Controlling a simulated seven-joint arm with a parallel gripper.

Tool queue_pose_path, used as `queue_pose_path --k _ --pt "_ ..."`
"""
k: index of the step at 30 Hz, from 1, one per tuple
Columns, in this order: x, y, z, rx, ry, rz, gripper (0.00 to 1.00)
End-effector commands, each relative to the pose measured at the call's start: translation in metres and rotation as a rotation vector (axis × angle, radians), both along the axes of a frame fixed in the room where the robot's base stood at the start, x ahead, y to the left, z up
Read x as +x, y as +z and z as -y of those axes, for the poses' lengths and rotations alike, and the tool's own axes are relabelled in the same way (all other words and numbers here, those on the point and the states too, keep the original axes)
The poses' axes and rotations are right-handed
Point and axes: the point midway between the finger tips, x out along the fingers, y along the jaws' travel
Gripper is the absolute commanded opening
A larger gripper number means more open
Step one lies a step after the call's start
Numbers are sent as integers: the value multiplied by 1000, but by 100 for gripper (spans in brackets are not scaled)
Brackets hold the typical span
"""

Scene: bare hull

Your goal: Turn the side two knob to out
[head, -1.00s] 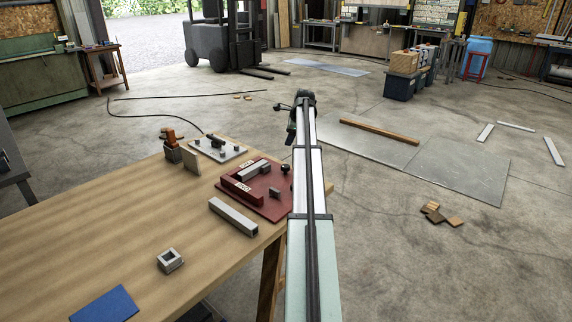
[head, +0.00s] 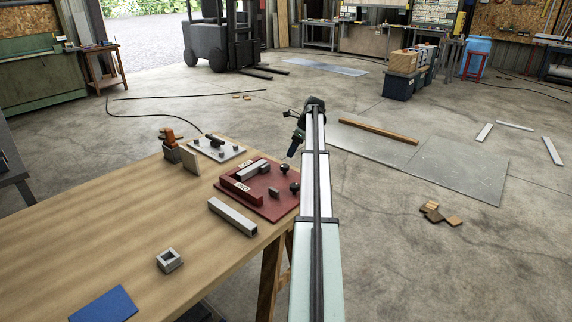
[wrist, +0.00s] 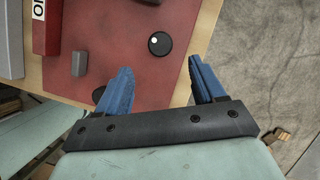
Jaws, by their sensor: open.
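A red panel (head: 262,205) lies at the right end of the wooden table, with two round black knobs, a farther one (head: 284,168) and a nearer one (head: 295,187). I cannot tell which is the side two knob. In the wrist view one black knob (wrist: 160,43) with a white dot lies on the red panel (wrist: 130,25), ahead of my gripper (wrist: 158,78). The two blue fingers are apart with nothing between them, and the knob lies beyond their tips. In the head view my gripper (head: 294,148) is small, above the panel's far right side.
Raised red bars (head: 240,190) with white labels, a grey bar (head: 252,170) and a small dark block (head: 274,192) stand on the panel. A metal square tube (head: 232,217) lies close in front. A grey plate (head: 217,148) lies behind.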

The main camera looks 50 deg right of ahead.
Motion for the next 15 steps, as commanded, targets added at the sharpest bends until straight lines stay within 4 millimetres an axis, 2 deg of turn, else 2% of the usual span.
queue_pose_path --k 6,15 --pt "13 -37 -7 0 0 -1 69" --pt "27 -73 -13 0 1 0 69"
